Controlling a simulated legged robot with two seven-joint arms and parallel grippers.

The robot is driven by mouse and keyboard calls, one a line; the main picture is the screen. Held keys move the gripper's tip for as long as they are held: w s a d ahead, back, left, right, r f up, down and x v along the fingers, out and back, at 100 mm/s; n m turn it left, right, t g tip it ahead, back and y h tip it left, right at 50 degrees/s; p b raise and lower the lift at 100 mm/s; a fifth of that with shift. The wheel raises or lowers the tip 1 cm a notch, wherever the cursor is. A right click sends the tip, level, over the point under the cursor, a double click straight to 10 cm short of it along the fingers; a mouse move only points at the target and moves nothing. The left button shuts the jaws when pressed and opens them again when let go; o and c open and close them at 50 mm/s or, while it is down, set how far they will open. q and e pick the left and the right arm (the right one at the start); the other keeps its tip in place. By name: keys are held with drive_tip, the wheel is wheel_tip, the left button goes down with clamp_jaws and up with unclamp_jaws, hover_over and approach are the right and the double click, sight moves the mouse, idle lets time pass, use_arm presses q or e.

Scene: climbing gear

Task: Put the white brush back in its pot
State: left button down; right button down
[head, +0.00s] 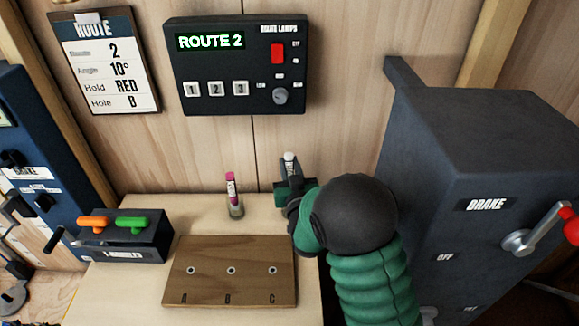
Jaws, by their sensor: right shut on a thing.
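The white brush (289,157) shows its pale upper end between the fingers of my right gripper (290,170), near the back of the table. My right gripper is shut on it, and the brush stands roughly upright. Its lower end is hidden by the gripper and my green-sleeved arm. No empty pot shows; the area behind and below my right gripper is hidden. My left gripper is out of view.
A wooden board (230,295) with holes A, B and C lies in front on the table (205,217). A dark box (125,243) with orange and green handles is at left. The grey brake cabinet (440,190) stands close at right. A control panel (240,105) hangs behind.

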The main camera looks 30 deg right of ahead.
wheel_tip(320, 180, down, 6)
drive_tip(key=b, duration=0.3)
drive_tip(key=shift+d+r, duration=0.1)
drive_tip(key=shift+r, duration=0.05)
drive_tip(key=shift+f+b, duration=0.55)
drive_tip(key=shift+b, duration=0.25)
drive_tip(key=c, duration=1.1)
unclamp_jaws()
drive_tip(key=shift+c, duration=0.2)
